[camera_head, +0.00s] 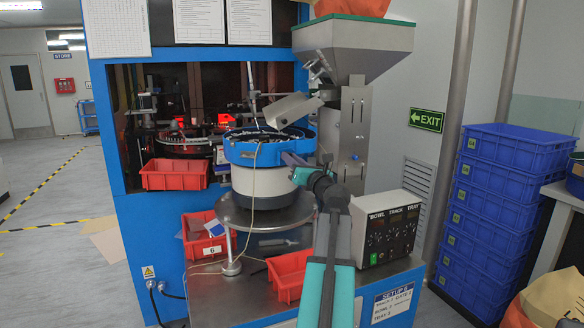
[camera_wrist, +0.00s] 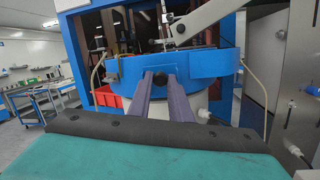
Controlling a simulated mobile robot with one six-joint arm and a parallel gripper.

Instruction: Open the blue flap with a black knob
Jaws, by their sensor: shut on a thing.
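The blue flap (camera_wrist: 205,64) is a curved blue piece on the upper rim of the round feeder bowl in the wrist view. In the head view the blue band of the bowl (camera_head: 255,152) shows, and I cannot tell the flap's edges there. The black knob (camera_wrist: 160,79) sits on the blue front, between my fingertips. My gripper (camera_wrist: 159,76) is shut on the knob, with its two purple-grey fingers on either side of it. In the head view my gripper (camera_head: 292,161) reaches the bowl's right side, and the knob is hidden.
A metal chute (camera_head: 291,109) hangs over the bowl under the hopper (camera_head: 352,45). A steel column (camera_head: 349,130) and a control box (camera_head: 386,226) stand to the right. Red bins (camera_head: 175,175) lie left and in front. A thin cable runs down the bowl's front.

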